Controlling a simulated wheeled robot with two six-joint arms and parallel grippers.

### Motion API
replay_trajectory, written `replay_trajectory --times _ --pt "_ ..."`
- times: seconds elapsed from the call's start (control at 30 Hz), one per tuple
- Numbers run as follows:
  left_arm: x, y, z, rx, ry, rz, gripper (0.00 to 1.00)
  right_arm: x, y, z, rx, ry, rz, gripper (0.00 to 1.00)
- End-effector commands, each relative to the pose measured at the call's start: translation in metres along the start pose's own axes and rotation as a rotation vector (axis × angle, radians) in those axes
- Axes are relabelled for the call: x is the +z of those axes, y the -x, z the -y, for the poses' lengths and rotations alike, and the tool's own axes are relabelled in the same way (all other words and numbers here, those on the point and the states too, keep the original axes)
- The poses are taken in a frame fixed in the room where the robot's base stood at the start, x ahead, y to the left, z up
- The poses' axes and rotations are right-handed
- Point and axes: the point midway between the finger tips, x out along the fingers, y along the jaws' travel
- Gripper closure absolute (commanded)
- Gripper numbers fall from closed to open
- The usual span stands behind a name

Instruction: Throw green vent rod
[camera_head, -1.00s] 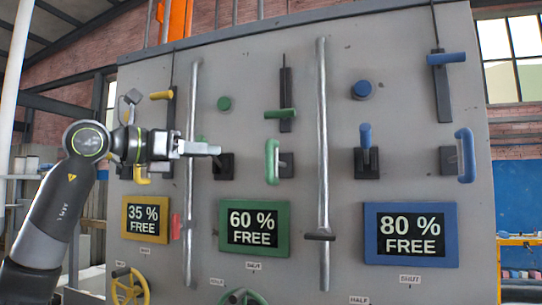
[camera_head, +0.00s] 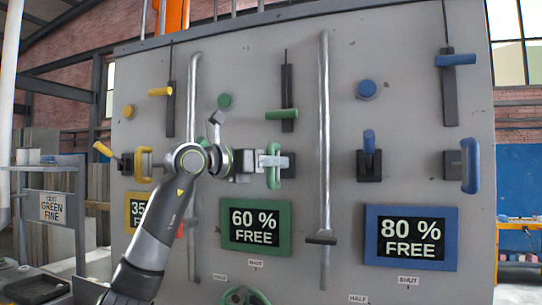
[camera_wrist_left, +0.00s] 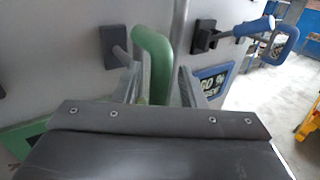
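The grey panel (camera_head: 345,130) carries several green fittings; no readable label shows which is the vent rod. A green upright bow handle (camera_head: 272,178) sits above the green 60 % FREE display (camera_head: 254,228). My left gripper (camera_head: 284,162) reaches across this handle from the left. In the left wrist view the green handle (camera_wrist_left: 153,62) stands between my two fingers (camera_wrist_left: 160,88), with a gap visible on the right side, so the gripper looks open around it. A green T-grip (camera_head: 281,114) sits on a dark slide above. The green lever left of the handle is hidden by my arm. My right gripper is not in view.
A tall metal pipe (camera_head: 324,200) runs just right of the green handle; another pipe (camera_head: 193,90) passes behind my arm. The blue lever (camera_head: 369,145) and blue handle (camera_head: 470,165) stand further right. A green handwheel (camera_head: 243,296) is low on the panel.

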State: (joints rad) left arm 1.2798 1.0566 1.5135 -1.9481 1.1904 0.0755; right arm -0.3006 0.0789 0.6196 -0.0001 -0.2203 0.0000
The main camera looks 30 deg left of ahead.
Motion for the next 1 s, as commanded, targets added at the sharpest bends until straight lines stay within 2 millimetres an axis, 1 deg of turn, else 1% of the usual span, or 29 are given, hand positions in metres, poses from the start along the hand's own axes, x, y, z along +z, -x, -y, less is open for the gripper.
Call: replay_trajectory --times 0.1,0.3,0.37,0.6,0.87,1.0 --pt "0.0 -0.003 0.0 -0.001 0.0 0.0 0.63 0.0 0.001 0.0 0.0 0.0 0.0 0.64" --pt "-0.001 -0.003 0.0 0.0 0.0 0.0 0.63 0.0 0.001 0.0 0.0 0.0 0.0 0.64" --pt "-0.001 -0.003 0.0 0.0 0.0 0.0 0.69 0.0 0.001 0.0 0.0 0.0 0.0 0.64" --pt "0.0 -0.003 0.0 0.0 -0.001 0.0 1.0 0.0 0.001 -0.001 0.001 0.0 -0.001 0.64" --pt "0.0 -0.003 0.0 0.0 0.0 0.0 1.0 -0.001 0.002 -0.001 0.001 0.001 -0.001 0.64" --pt "0.005 -0.013 -0.007 -0.001 0.002 -0.002 1.0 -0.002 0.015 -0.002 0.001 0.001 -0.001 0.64"
